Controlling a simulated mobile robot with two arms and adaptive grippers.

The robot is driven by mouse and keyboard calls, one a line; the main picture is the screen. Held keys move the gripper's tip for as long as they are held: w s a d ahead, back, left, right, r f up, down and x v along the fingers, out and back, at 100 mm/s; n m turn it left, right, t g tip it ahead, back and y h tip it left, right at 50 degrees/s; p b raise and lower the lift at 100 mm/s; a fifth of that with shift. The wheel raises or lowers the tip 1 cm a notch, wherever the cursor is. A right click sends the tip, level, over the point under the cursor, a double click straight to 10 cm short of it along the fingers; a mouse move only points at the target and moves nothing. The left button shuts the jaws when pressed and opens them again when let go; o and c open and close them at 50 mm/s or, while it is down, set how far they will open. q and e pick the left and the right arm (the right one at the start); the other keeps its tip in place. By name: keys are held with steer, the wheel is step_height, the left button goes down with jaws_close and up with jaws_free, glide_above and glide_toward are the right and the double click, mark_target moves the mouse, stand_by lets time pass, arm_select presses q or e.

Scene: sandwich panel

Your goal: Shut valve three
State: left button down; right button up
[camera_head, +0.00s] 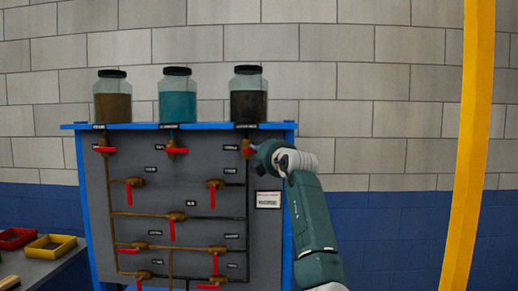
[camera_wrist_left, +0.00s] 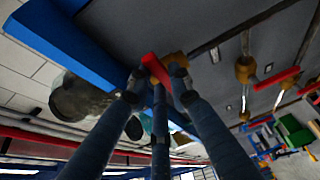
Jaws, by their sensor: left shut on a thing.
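A grey panel (camera_head: 195,200) carries several brass valves with red handles; their labels are too small to read. The top-right valve (camera_head: 247,145) sits under the dark jar, and its red handle is mostly hidden by my left gripper (camera_head: 257,153). In the left wrist view, my left gripper's fingers (camera_wrist_left: 157,84) close around a red handle (camera_wrist_left: 156,69) just below the blue shelf. I cannot tell the handle's exact angle. The top-left valve (camera_head: 104,147) and top-middle valve (camera_head: 176,147) have handles lying across. My right gripper is not in view.
Three lidded jars, brown (camera_head: 113,105), teal (camera_head: 177,103) and dark (camera_head: 248,103), stand on the blue top edge (camera_head: 210,126). A yellow post (camera_head: 470,140) stands at the right. Red (camera_head: 15,238) and yellow (camera_head: 50,246) trays lie at the lower left.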

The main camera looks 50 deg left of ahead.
arm_select(q)
steer(key=shift+r, duration=0.3)
steer(key=c, duration=1.6)
jaws_free()
steer(key=shift+c, duration=0.2)
steer(key=shift+o, duration=0.5)
steer(key=shift+w+f, duration=0.15)
steer(key=shift+f, duration=0.05)
steer(key=v, duration=1.2)
